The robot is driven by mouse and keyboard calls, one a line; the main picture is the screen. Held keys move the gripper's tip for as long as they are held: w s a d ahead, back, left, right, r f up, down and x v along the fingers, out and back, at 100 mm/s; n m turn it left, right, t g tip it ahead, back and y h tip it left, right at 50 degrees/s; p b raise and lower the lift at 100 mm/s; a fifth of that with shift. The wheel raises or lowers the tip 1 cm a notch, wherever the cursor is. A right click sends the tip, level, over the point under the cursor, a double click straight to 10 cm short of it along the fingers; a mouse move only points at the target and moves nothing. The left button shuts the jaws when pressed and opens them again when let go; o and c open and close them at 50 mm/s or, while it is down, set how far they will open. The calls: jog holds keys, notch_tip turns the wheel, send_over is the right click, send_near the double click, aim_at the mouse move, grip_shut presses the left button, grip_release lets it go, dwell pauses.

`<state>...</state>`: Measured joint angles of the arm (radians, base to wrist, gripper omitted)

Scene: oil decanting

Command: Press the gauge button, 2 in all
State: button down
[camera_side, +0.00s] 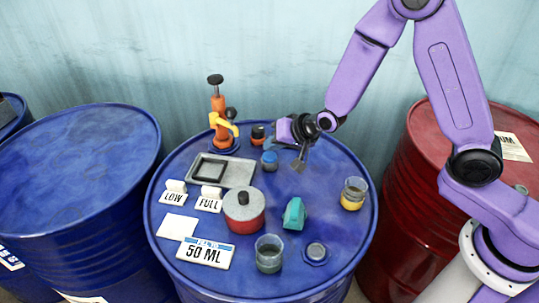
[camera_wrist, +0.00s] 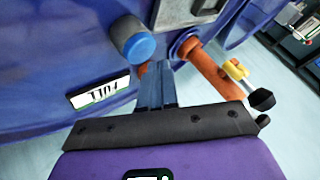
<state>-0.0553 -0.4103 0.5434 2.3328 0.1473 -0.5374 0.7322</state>
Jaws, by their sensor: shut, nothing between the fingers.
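My gripper (camera_side: 298,166) is shut and empty, above the far part of the blue drum top (camera_side: 335,195), to the right of a small blue-capped piece (camera_side: 269,161). In the wrist view the closed fingers (camera_wrist: 158,72) point just right of a blue-capped cylinder (camera_wrist: 133,40), apart from it in the picture. No part is labelled as the gauge button. Possible candidates are a red round body with a grey top and black knob (camera_side: 243,208) and a small round grey-centred piece (camera_side: 316,252) near the front edge. I cannot tell which is the button.
An orange hand pump with a yellow spout (camera_side: 219,120) stands at the back. LOW (camera_side: 173,195) and FULL (camera_side: 209,200) cards, a grey tray (camera_side: 243,172), a 50 ML sign (camera_side: 206,252), a teal piece (camera_side: 294,213) and two glass jars (camera_side: 353,194) (camera_side: 269,254) crowd the top.

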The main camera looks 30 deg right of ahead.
aim_at(273, 157)
jog(key=shift+r, duration=0.1)
jog(key=shift+r, duration=2.45)
jog(key=s+d+r+n+g, duration=0.1)
jog(key=s+n+g, duration=0.25)
jog(key=s, duration=0.45)
jog(key=s+r+n+g, duration=0.2)
jog(key=s+n, duration=0.3)
jog(key=s, duration=0.4)
jog(key=s+d+r+n+g+h, duration=0.1)
jog(key=s+d+n, duration=0.3)
jog(key=s, duration=0.4)
jog(key=s+d+r+n+g+h, duration=0.1)
jog(key=s+d+n+g, duration=0.1)
jog(key=s+d+n, duration=0.3)
jog(key=s+d, duration=0.2)
jog(key=s, duration=0.2)
jog(key=shift+s+d+r+h, duration=0.2)
jog(key=shift+d+r+h, duration=0.1)
jog(key=shift+h, duration=0.1)
